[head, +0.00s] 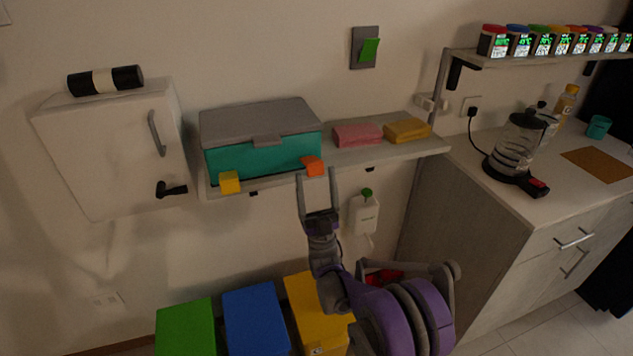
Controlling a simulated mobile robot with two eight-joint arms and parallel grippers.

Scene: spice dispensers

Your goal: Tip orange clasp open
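The orange clasp (313,166) is on the front right of a teal box (262,155) with a grey lid (258,119), which stands on a wall shelf. A yellow clasp (229,182) is at the box's front left. The lid looks closed. My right gripper (317,174) is open, its two fingers pointing up on either side of the orange clasp in the picture. Nothing shows between the fingers but the clasp, and I cannot tell whether they touch it. My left gripper is not in view.
Pink (358,135) and yellow (407,130) sponges lie on the shelf (380,153) right of the box. A white cabinet (110,150) hangs at left. A dispenser (364,214) is on the wall below. Green (186,327), blue (255,318) and yellow (312,300) bins stand below.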

